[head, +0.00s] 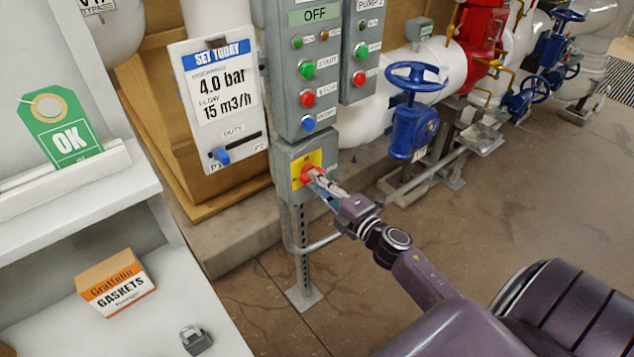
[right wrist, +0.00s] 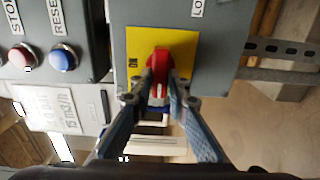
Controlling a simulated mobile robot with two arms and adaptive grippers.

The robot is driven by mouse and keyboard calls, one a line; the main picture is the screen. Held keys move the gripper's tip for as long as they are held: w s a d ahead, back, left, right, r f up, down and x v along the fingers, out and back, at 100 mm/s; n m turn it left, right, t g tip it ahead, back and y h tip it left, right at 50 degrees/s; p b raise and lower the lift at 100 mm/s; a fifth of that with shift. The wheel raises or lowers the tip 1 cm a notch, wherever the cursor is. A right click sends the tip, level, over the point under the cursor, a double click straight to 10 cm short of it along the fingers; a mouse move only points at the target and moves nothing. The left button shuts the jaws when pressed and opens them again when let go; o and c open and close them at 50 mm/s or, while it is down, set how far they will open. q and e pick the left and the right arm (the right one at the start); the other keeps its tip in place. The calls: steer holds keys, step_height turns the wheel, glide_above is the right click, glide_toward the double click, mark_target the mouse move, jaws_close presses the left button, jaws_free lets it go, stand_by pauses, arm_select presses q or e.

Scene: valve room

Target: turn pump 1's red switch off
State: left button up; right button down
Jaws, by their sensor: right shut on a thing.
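The red switch (right wrist: 160,62) sits on a yellow plate (right wrist: 190,45) on a grey box below pump 1's control panel; in the head view the red switch (head: 308,174) is partly hidden by my gripper. My right gripper (head: 318,180) reaches it from the lower right. In the right wrist view the fingers of the right gripper (right wrist: 160,98) are closed on the switch's red handle, one on each side. The word ON shows at the plate's left edge in that view. The panel display (head: 315,14) above reads OFF. My left gripper is not in view.
The grey panel (head: 297,70) carries green, red and blue buttons above the switch box. A white board (head: 216,95) reading 4.0 bar is to its left. A blue valve wheel (head: 412,76) stands to the right. A gaskets box (head: 115,284) and a padlock (head: 195,340) lie on the shelf.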

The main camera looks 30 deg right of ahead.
steer(key=shift+f, duration=0.1)
steer(key=c, duration=1.8)
jaws_free()
steer(key=shift+c, duration=0.2)
steer(key=shift+s, duration=0.15)
steer(key=s, duration=1.1)
steer(key=shift+s+d, duration=0.4)
steer(key=shift+d, duration=0.05)
